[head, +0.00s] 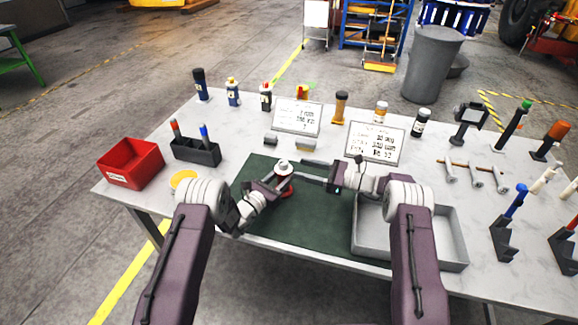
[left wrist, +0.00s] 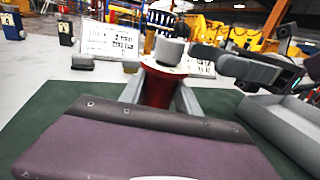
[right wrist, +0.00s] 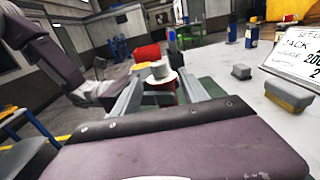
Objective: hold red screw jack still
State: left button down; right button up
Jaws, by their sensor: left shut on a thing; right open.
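The red screw jack (head: 285,187) stands on the dark green mat (head: 320,222), with a pale round top and a grey cap. It also shows in the left wrist view (left wrist: 157,88) and the right wrist view (right wrist: 163,86). My left gripper (head: 279,186) is shut on the jack's red body, one finger on each side. My right gripper (head: 304,170) is open, its fingers pointing left toward the jack's top. In the right wrist view the jack shows between its fingers; whether they touch it I cannot tell.
A grey tray (head: 455,240) lies right of the mat under my right arm. A red bin (head: 131,163) and a black pen holder (head: 196,152) stand left. Two sign plates (head: 375,143), small grey blocks (head: 271,139) and several bottles stand behind. Tool stands fill the right side.

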aim_at(283, 162)
jog(key=v, duration=0.4)
jog(key=shift+d, duration=0.1)
jog(key=x, duration=0.8)
jog(key=r+x, duration=0.1)
jog(key=x, duration=0.3)
grip_shut()
